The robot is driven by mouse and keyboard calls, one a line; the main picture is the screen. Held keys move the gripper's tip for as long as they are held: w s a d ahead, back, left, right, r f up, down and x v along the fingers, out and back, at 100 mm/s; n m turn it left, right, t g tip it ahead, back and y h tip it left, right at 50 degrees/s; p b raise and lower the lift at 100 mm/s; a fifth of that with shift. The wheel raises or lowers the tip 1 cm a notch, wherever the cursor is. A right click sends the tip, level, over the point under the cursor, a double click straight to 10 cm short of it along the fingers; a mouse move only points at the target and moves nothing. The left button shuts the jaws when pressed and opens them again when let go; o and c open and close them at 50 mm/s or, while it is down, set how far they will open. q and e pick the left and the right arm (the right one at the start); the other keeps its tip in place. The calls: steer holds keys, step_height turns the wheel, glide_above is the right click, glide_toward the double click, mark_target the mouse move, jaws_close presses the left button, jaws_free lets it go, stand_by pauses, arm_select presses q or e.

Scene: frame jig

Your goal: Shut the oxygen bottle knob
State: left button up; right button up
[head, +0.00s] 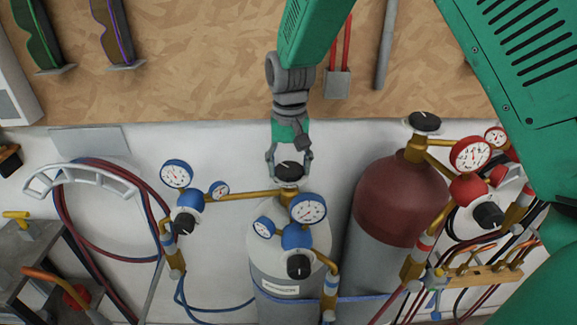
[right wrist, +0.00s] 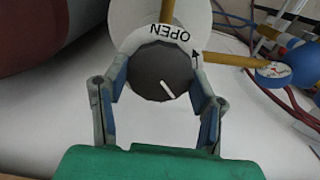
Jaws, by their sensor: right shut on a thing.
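The oxygen bottle (head: 285,262) is the white and grey cylinder with blue regulators in the lower middle of the head view. Its black knob (head: 289,171) sits on top at the brass valve. My right gripper (head: 289,160) reaches down from above, with its fingers on both sides of the knob, shut on it. In the right wrist view the dark round knob (right wrist: 160,72) is between the two blue-padded fingers (right wrist: 162,88). It carries a white line mark, and a white disc behind it reads OPEN with an arrow. My left gripper is not in view.
A dark red and grey bottle (head: 398,197) with its own black knob (head: 424,122) and red gauges stands close on the right. Blue gauges (head: 177,174) on a brass pipe are at left. Hoses hang on a wall rack (head: 85,178). A grey cart (head: 40,245) stands lower left.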

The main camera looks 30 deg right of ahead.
mark_target(288, 166)
steer(key=m, duration=0.4)
steer(key=shift+w+r+m, duration=0.1)
steer(key=shift+w+m, duration=0.1)
steer(key=shift+m, duration=0.1)
steer(key=shift+s+m, duration=0.1)
steer(key=shift+m, duration=2.2)
steer(key=o, duration=1.2)
steer(key=shift+f, duration=0.2)
steer(key=shift+c, duration=0.2)
step_height(288, 166, up, 12)
